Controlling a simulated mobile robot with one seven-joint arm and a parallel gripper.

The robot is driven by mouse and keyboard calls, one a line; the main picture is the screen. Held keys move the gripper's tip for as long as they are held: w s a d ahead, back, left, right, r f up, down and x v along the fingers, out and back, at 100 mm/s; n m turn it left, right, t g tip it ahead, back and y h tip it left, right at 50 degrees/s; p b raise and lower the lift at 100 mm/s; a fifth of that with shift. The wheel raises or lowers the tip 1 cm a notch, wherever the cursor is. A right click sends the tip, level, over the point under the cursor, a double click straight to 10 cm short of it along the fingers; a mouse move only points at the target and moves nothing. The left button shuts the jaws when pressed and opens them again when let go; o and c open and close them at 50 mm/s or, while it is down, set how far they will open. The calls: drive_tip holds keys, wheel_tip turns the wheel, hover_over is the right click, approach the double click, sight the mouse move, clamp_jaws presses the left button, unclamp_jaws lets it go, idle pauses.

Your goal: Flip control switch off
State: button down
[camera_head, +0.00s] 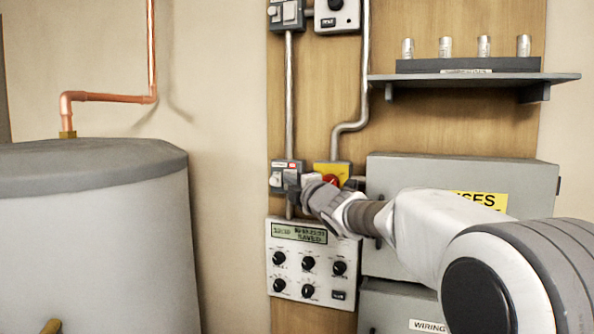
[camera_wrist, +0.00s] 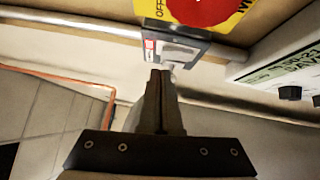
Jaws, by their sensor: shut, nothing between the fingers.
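A small grey switch box (camera_head: 277,181) with a light rocker and a label is fixed to the wooden panel, left of the yellow plate with a red rotary knob (camera_head: 331,181). In the wrist view the switch box (camera_wrist: 181,48) lies just beyond my fingertips. My gripper (camera_head: 297,182) is shut and empty, with its tips at the right part of the box. In the wrist view the gripper (camera_wrist: 161,73) points at the box's lower edge. I cannot tell whether the tips touch it. My gripper hides part of the box, and the rocker's position is unclear.
A control panel with knobs and a display (camera_head: 311,262) is mounted below. A grey fuse cabinet (camera_head: 440,168) stands to the right, under a shelf (camera_head: 470,78) with several metal cylinders. A large tank (camera_head: 95,240) stands at left. A metal conduit (camera_head: 289,95) runs above the box.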

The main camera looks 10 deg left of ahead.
drive_tip(key=shift+w+d+r, duration=0.1)
drive_tip(key=shift+w, duration=0.7)
drive_tip(key=shift+w+r, duration=0.15)
drive_tip(key=shift+w, duration=0.1)
